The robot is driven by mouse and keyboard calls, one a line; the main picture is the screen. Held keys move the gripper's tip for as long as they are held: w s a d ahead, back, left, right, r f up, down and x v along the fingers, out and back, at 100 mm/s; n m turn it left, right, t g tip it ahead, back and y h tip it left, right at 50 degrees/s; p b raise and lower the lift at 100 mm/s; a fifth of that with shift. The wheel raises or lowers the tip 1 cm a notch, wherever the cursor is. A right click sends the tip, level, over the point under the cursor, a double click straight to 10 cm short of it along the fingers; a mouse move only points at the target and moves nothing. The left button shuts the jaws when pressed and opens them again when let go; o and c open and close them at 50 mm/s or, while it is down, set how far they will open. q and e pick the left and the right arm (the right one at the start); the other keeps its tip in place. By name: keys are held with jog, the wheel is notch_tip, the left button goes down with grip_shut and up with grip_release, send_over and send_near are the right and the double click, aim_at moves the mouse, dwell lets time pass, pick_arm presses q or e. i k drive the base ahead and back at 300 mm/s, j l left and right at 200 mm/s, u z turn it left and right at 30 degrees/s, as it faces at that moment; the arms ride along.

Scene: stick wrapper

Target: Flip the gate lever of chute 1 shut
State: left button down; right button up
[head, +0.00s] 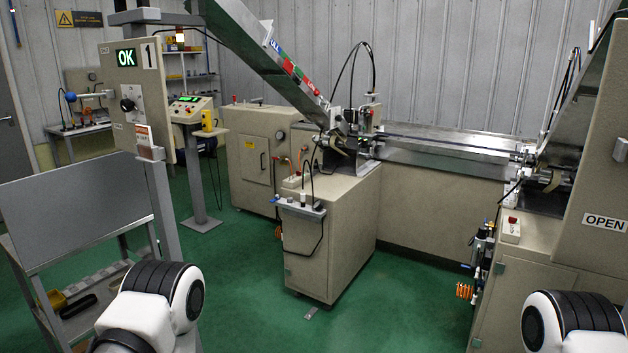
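A beige panel (158,88) marked "1" with a lit green "OK" display (126,58) stands at the left in the head view. A lever with a blue ball knob (71,96) sticks out from the panel's left edge, roughly level. A dark round knob (128,104) sits on a metal plate on the panel's face. A long metal chute (262,58) slopes down to the right behind the panel; I cannot tell whether its gate is open. Only links of my arms show along the bottom edge, well below the lever. Neither gripper is in view.
A grey cart (75,222) stands below the panel. A control console (190,108) stands behind it. A beige machine (330,235) fills the middle, and a cabinet labelled "OPEN" (605,221) stands at the right. Green floor (250,275) is clear between cart and machine.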

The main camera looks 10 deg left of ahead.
aim_at(69, 97)
jog(key=u, duration=1.35)
